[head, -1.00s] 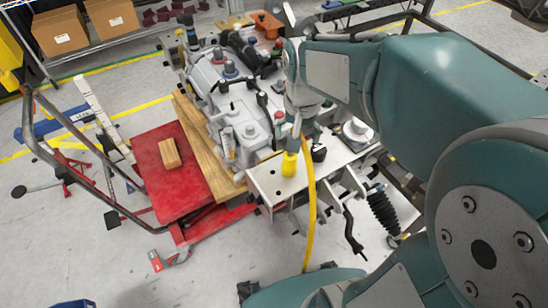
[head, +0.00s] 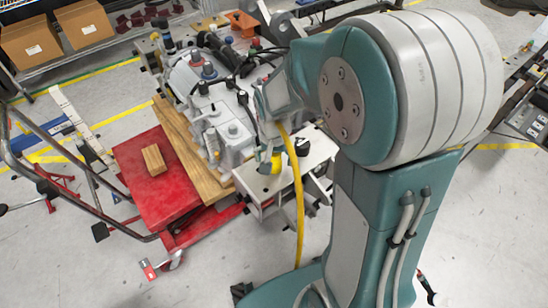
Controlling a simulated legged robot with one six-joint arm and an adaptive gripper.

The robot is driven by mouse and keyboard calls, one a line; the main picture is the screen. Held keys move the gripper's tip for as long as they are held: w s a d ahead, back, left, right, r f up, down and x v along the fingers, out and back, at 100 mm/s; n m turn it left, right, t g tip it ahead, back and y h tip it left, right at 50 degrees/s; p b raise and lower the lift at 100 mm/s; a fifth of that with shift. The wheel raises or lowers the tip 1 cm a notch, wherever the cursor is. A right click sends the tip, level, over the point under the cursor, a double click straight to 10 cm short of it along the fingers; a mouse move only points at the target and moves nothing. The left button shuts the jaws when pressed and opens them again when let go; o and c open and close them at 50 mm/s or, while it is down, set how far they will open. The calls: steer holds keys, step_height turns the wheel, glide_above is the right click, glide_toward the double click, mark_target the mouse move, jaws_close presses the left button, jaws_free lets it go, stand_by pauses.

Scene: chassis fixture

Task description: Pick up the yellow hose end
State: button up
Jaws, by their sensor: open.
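The yellow hose (head: 298,190) rises from below in the head view and arcs up to my gripper's side. Its yellow end piece (head: 276,166) stands over the pale metal plate (head: 262,184) at the near end of the chassis. My gripper (head: 265,150) is open and points down right at the yellow end piece, partly covering it. The fingers are small and mostly hidden by the wrist, so I cannot tell whether they touch it.
The grey casting (head: 225,125) with dark cables lies just left of my gripper. A red cart (head: 170,205) carries a wooden block (head: 154,159) further left. A black cylindrical part (head: 302,146) is close on the right.

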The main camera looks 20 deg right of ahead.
steer(key=shift+f, duration=0.7)
jaws_close()
steer(key=shift+r, duration=0.6)
step_height(320, 180, up, 2)
steer(key=shift+s+r, duration=0.15)
steer(key=shift+r, duration=0.1)
steer(key=s+d+r, duration=0.3)
steer(key=s+r, duration=0.6)
steer(key=s, duration=0.4)
steer(key=shift+s+r, duration=0.2)
steer(key=shift+s, duration=0.05)
